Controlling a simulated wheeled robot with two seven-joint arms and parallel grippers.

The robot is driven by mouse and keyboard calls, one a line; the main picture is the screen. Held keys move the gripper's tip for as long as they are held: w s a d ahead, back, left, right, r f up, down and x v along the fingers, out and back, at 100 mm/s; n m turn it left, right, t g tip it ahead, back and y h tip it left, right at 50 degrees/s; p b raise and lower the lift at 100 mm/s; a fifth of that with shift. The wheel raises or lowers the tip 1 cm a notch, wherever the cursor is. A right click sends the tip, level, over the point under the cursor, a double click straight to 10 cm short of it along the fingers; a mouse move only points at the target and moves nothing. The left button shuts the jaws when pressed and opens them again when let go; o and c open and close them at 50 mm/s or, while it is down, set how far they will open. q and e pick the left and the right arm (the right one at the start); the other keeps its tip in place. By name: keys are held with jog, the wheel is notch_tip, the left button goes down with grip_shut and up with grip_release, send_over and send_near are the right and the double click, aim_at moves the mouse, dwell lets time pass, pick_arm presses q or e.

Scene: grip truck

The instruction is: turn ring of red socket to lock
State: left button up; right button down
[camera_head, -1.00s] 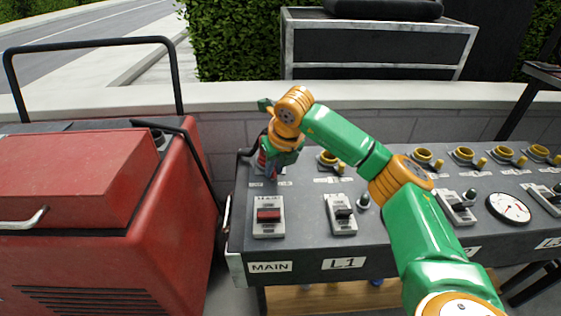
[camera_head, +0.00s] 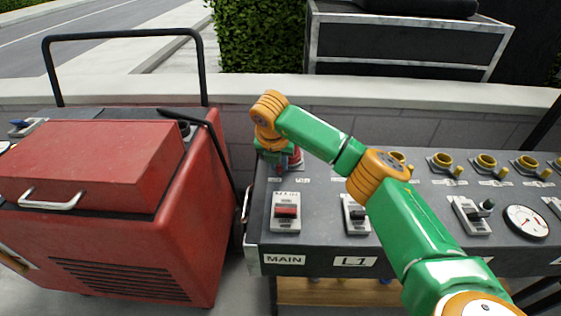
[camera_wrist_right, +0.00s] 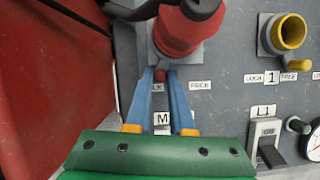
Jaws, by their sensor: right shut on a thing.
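The red socket (camera_wrist_right: 186,30) stands on the grey panel at its left end, with a dark plug or cable at its top. In the head view the red socket (camera_head: 296,157) is mostly hidden behind my right gripper (camera_head: 283,165). In the right wrist view the blue fingers of my right gripper (camera_wrist_right: 161,78) are closed around the small red knob of the socket's ring (camera_wrist_right: 160,75). The knob is near the left label, partly hidden and probably LOCK; the FREE label (camera_wrist_right: 197,85) is to its right. My left gripper is not in view.
A red wheeled machine (camera_head: 100,160) with a black handle stands close left of the panel (camera_head: 330,222). Yellow sockets (camera_head: 442,160) line the panel's back to the right. The MAIN breaker (camera_head: 286,212) is in front of the socket. A low wall runs behind.

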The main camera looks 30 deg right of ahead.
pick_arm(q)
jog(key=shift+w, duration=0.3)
pick_arm(e)
jog(key=c, duration=0.8)
grip_release()
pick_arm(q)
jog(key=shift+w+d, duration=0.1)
pick_arm(e)
jog(key=shift+r, duration=0.1)
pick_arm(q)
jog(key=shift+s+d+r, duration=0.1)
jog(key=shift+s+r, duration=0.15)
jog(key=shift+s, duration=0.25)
pick_arm(e)
jog(key=v, duration=0.7)
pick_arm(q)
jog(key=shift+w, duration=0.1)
